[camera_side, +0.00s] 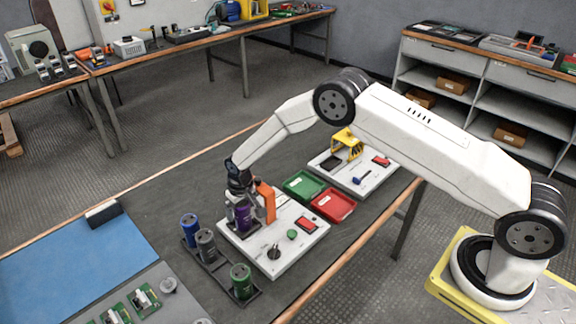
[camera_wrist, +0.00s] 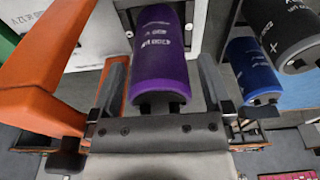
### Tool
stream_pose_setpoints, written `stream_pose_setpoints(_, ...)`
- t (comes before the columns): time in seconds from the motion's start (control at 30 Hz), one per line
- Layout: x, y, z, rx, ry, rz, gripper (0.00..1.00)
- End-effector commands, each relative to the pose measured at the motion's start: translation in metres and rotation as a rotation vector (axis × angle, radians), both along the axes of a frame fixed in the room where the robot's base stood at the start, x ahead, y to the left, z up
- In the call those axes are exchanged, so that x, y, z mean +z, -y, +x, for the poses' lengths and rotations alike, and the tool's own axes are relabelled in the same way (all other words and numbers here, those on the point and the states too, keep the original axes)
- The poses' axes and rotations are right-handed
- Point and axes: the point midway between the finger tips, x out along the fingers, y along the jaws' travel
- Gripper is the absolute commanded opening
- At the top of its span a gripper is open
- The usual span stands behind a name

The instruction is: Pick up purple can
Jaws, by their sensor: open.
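The purple can (camera_side: 243,215) stands upright on the white panel in the side view. In the wrist view the purple can (camera_wrist: 160,65) lies between the two fingers of my gripper (camera_wrist: 163,92). Gaps show between the can and the fingers there, so the jaws are open around it. In the side view my gripper (camera_side: 241,203) is down at the can and partly hides it.
Green (camera_side: 304,185) and red (camera_side: 333,204) trays lie behind.

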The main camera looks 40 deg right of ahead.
Motion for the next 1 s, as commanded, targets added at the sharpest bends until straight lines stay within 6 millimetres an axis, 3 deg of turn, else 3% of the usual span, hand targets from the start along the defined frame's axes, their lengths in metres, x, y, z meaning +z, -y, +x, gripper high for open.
stream_pose_setpoints(0.03,0.000,0.000,0.000,0.000,0.000,0.000,1.00)
stream_pose_setpoints(0.07,0.000,0.000,0.000,0.000,0.000,0.000,0.94)
stream_pose_setpoints(0.3,0.000,0.000,0.000,0.000,0.000,0.000,0.17)
stream_pose_setpoints(0.37,0.000,0.000,0.000,0.000,0.000,0.000,0.00)
stream_pose_setpoints(0.77,0.003,0.000,0.001,0.000,0.002,0.000,0.00)
stream_pose_setpoints(1.0,0.019,0.000,0.001,0.000,0.001,0.000,0.00)
